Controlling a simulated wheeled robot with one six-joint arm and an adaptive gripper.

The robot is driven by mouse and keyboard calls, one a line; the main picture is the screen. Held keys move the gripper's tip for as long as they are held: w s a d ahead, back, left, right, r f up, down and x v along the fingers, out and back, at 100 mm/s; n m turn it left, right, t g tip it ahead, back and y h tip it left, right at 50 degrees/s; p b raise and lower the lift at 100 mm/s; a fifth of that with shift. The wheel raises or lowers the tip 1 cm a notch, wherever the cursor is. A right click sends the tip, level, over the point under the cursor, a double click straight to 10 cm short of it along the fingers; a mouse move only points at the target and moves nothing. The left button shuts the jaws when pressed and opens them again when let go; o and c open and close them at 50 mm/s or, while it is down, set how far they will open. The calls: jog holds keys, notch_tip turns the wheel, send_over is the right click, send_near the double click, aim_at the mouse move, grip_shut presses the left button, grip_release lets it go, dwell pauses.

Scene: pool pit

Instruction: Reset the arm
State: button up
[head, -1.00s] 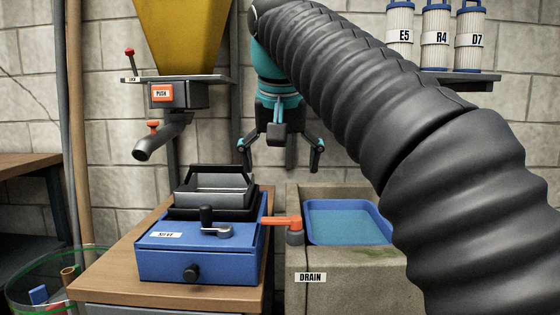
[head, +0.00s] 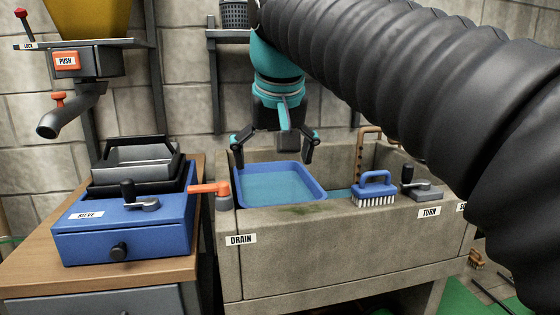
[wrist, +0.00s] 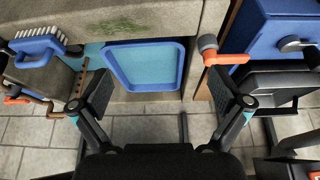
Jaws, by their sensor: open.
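My gripper (head: 274,158) hangs from the teal and black arm in front of the block wall. Its two fingers are spread wide with nothing between them. In the head view it appears just above the blue tray (head: 240,198), which sits at the left end of the concrete sink (head: 330,235). In the wrist view the open fingers (wrist: 161,98) frame the tray (wrist: 180,88) beyond them. Part of the sink is hidden behind my dark ribbed arm sleeve.
The blue sieve box (head: 120,230) stands on a wooden bench at left, beside the orange drain handle (head: 208,188). A blue brush (head: 375,188) and a crank (head: 420,188) sit on the sink's edge. A spout (head: 70,112) hangs above left.

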jog(key=s+d+f, duration=0.5)
jog(key=d+f, duration=0.1)
jog(key=f, duration=0.2)
jog(key=s+d+f+m+p, duration=0.1)
jog(key=s+d+f, duration=0.4)
jog(key=f, duration=0.3)
jog(key=s+d+f+m+h+p, duration=0.1)
jog(key=s+d+f, duration=0.4)
jog(key=f, duration=0.4)
jog(key=shift+s+d+t, duration=0.4)
jog(key=shift+d, duration=0.4)
